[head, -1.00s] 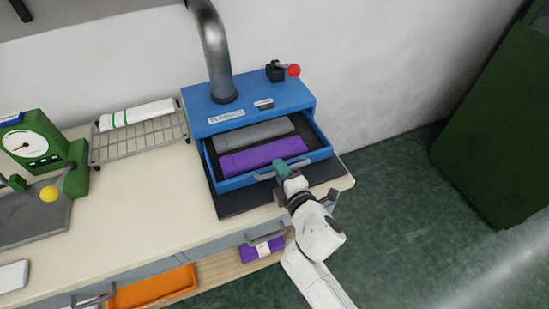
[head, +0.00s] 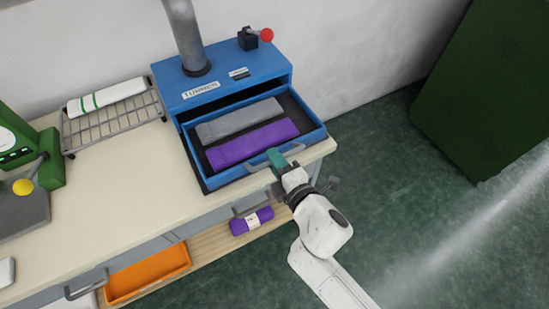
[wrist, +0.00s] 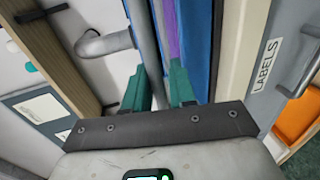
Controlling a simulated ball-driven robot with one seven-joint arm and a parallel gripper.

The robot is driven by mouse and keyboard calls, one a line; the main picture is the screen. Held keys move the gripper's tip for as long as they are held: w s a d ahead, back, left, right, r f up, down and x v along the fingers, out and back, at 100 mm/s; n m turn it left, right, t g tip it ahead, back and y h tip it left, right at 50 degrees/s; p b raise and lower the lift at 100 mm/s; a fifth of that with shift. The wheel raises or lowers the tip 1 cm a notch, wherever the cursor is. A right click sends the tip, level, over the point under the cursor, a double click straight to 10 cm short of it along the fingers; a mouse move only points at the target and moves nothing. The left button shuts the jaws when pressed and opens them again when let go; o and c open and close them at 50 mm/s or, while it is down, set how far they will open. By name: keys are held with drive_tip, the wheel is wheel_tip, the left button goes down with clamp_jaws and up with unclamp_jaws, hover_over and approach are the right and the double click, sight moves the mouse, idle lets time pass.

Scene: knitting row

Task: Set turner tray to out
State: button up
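The blue turner (head: 215,85) stands on the bench with its tray (head: 312,138) drawn well out of its front. A grey roll (head: 240,118) and a purple roll (head: 250,145) lie in the tray. My gripper (head: 276,160) is at the tray's front handle, with its teal fingers on either side of the bar. In the wrist view, the grey handle bar (wrist: 144,35) runs between the two fingers (wrist: 160,90), which look closed on it. The fingers partly hide the handle in the head view.
A wire rack (head: 115,120) with a white, green-striped roll stands left of the turner. A green device with a yellow knob (head: 23,187) is at the far left. Below the bench are an orange bin (head: 148,275) and a purple packet (head: 252,221). Floor at right is clear up to a green cabinet (head: 480,95).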

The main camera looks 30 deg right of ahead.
drive_tip(key=shift+o, duration=0.9)
drive_tip(key=b+v, duration=0.2)
drive_tip(key=v, duration=0.8)
drive_tip(key=shift+s, duration=0.4)
